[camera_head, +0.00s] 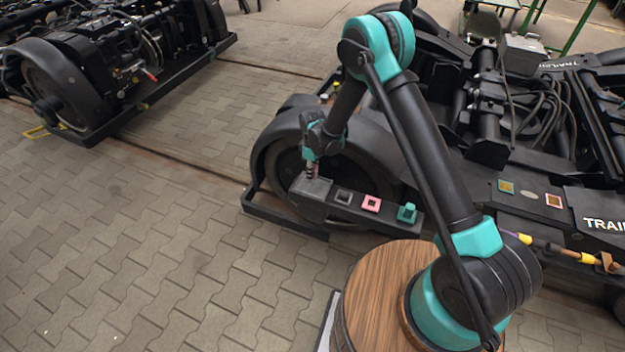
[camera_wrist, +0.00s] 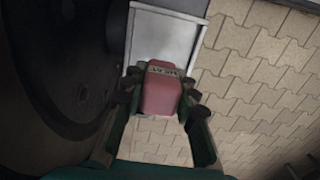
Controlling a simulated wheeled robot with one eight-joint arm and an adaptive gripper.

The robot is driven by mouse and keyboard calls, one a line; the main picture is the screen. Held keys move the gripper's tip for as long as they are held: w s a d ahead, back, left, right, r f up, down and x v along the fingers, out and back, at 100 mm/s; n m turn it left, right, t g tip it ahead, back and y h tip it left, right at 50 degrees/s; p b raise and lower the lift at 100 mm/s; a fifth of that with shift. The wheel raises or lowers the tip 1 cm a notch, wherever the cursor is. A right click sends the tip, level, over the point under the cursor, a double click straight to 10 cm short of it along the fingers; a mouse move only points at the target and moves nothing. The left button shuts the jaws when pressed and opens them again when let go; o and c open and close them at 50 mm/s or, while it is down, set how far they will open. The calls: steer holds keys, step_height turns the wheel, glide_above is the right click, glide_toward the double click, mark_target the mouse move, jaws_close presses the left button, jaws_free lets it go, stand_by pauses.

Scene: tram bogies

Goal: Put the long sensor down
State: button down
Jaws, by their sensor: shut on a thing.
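My gripper (camera_head: 311,160) is at the left end of a dark bar on the bogie on the right. In the wrist view its fingers (camera_wrist: 158,103) are shut on a reddish, rounded block with a pale printed label (camera_wrist: 161,92), which I take to be the long sensor. Its lower part shows only as a small dark reddish bit in the head view. A grey box-like piece (camera_head: 312,188) on the bar's left end is right below the gripper. A grey panel with a pale rim (camera_wrist: 165,40) lies beyond the block in the wrist view. I cannot tell whether they touch.
Along the bar sit a grey square holder (camera_head: 343,197), a pink square holder (camera_head: 371,204) and a teal block (camera_head: 407,213). A large dark wheel (camera_head: 290,165) is close behind the gripper. A second bogie (camera_head: 100,70) stands at the upper left. Paved floor (camera_head: 130,230) is clear at left.

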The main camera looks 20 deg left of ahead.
steer(key=shift+f, duration=2.2)
steer(key=c, duration=1.2)
jaws_free()
steer(key=shift+f, duration=0.1)
step_height(320, 180, up, 12)
steer(key=shift+r, duration=0.15)
